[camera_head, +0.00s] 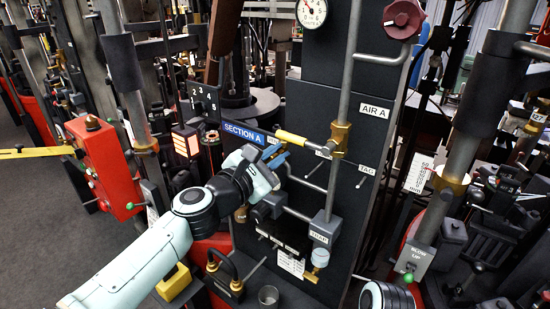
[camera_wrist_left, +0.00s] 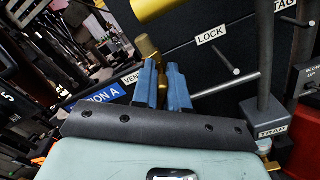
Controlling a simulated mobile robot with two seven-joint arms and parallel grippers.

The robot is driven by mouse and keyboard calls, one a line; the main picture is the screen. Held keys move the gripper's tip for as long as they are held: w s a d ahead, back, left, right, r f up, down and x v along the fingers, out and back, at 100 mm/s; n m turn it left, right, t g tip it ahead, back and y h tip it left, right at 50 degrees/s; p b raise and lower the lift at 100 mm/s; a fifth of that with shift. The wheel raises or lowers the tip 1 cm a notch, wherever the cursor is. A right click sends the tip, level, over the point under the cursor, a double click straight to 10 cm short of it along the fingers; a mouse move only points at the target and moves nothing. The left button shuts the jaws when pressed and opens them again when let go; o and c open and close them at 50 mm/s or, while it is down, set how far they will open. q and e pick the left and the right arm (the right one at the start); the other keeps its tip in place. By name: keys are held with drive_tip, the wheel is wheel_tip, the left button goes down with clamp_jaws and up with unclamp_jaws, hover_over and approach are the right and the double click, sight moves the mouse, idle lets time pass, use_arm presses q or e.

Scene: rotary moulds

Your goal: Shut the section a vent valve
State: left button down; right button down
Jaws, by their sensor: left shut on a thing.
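My left gripper (camera_head: 277,154) reaches in front of the dark panel, close to the SECTION A sign (camera_head: 243,133). In the left wrist view its two blue fingers (camera_wrist_left: 168,85) are close together beside a partly covered label (camera_wrist_left: 130,78) that starts with VEN. A brass part (camera_wrist_left: 147,47), apparently of the vent valve, shows right behind the fingertips. The fingers are shut on this valve's handle, which they mostly hide. I cannot tell the handle's angle. My right gripper is not in view.
A yellow-sleeved lever (camera_head: 292,138) points left from a brass valve (camera_head: 340,137) on the upright pipe, just above my left gripper. A LOCK peg (camera_wrist_left: 224,60) and TRAP block (camera_head: 322,231) lie to the right. A red box (camera_head: 105,165) stands left.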

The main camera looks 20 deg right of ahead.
use_arm(q)
drive_tip(key=m+b, duration=0.2)
drive_tip(key=m, duration=0.9)
drive_tip(key=shift+s+f+b, duration=0.1)
drive_tip(key=shift+f+b, duration=0.05)
drive_tip(key=shift+b, duration=0.25)
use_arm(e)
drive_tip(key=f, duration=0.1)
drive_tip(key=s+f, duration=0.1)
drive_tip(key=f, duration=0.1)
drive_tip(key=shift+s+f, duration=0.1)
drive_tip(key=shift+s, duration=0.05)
use_arm(q)
drive_tip(key=c, duration=1.2)
unclamp_jaws()
drive_tip(key=shift+c, duration=0.2)
